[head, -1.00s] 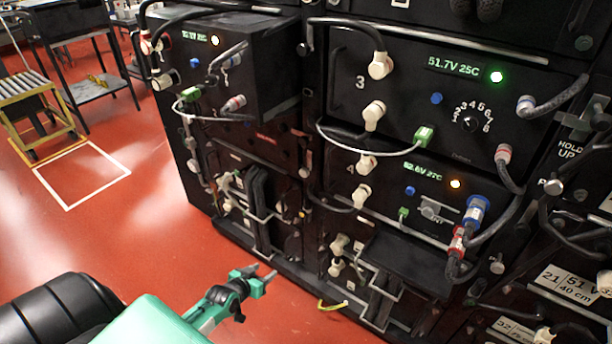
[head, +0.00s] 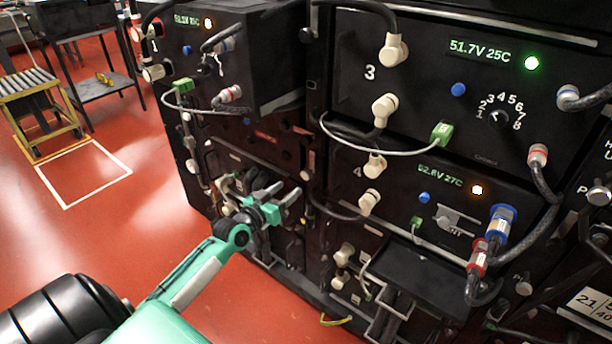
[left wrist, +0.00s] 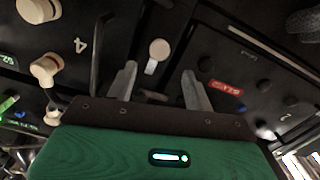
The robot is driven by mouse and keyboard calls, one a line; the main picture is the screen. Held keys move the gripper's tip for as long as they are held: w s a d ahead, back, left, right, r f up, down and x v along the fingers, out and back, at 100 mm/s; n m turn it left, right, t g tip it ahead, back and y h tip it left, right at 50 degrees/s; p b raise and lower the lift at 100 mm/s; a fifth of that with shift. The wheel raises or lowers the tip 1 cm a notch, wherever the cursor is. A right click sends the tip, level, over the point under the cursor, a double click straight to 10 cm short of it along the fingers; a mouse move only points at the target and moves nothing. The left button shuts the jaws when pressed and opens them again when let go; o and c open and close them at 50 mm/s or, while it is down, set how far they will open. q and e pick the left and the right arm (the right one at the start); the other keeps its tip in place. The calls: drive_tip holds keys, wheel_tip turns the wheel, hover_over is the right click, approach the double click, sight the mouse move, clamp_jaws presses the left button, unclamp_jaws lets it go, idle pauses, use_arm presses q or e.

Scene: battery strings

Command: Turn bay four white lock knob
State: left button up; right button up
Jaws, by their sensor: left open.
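The bay four unit (head: 405,222) has a dark front with a green readout and a lit orange lamp, beside the label 4. My left gripper (head: 288,192) is open and empty, left of and slightly below this knob. In the left wrist view the two fingers (left wrist: 159,72) are spread, with the knob beyond their tips and between them. My right gripper is not in view.
Two cream plugs (head: 369,201) with cables are at bay four's left edge. A black shelf (head: 412,268) juts out below it. Blue and red connectors (head: 501,224) hang at its right. A grey cable loops above from bay three (head: 345,85).

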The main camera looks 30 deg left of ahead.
sight(304, 176)
use_arm(q)
drive_tip(key=w, duration=0.7)
drive_tip(key=shift+w+d, duration=0.3)
drive_tip(key=shift+w+b, duration=0.3)
drive_tip(key=shift+w, duration=0.35)
drive_tip(key=shift+w+d, duration=0.1)
drive_tip(key=shift+w, duration=0.2)
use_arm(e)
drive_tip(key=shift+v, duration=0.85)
use_arm(q)
drive_tip(key=shift+c, duration=0.2)
drive_tip(key=c, duration=0.9)
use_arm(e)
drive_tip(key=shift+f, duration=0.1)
